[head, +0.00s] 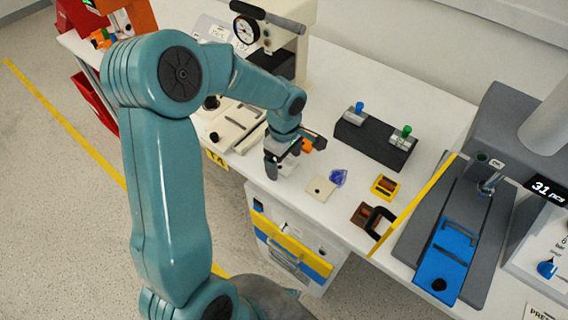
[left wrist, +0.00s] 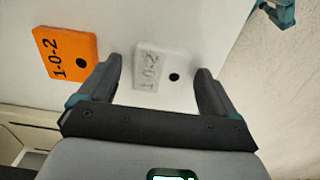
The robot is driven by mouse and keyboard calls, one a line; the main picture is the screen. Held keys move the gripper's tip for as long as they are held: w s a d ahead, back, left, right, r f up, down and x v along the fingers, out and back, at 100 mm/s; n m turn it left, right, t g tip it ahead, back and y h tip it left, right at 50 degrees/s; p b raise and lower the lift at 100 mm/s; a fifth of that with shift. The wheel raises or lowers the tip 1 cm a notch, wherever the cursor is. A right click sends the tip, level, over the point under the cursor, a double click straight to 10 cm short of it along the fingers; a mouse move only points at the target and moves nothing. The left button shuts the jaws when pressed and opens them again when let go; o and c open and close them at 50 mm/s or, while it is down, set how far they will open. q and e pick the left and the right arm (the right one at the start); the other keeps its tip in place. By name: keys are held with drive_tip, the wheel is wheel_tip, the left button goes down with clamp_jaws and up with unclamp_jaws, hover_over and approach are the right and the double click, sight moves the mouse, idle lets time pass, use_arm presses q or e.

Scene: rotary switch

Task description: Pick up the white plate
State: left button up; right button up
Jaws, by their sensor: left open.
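The white plate (left wrist: 150,68) lies flat on the white table in the left wrist view, marked 1-0-2 with a black dot. It appears between and beyond my open left fingertips (left wrist: 166,76); they do not grip it. In the head view my left gripper (head: 282,168) is low over the table near the front edge. There the white plate is hard to make out, partly hidden by the gripper. An orange plate (left wrist: 62,54), also marked 1-0-2, lies left of the white one and peeks out behind my gripper in the head view (head: 307,146). My right gripper is not identifiable.
A cream plate (head: 320,188) and a blue piece (head: 338,177) lie right of my gripper. A yellow block (head: 385,187) and a dark block with switches (head: 374,140) stand farther right. Cream trays (head: 238,126) are at left, near a gauge device (head: 247,29).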

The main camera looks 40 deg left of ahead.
use_arm(q)
drive_tip(key=shift+c, duration=0.3)
drive_tip(key=c, duration=1)
drive_tip(key=shift+c, duration=0.4)
drive_tip(key=shift+r, duration=0.15)
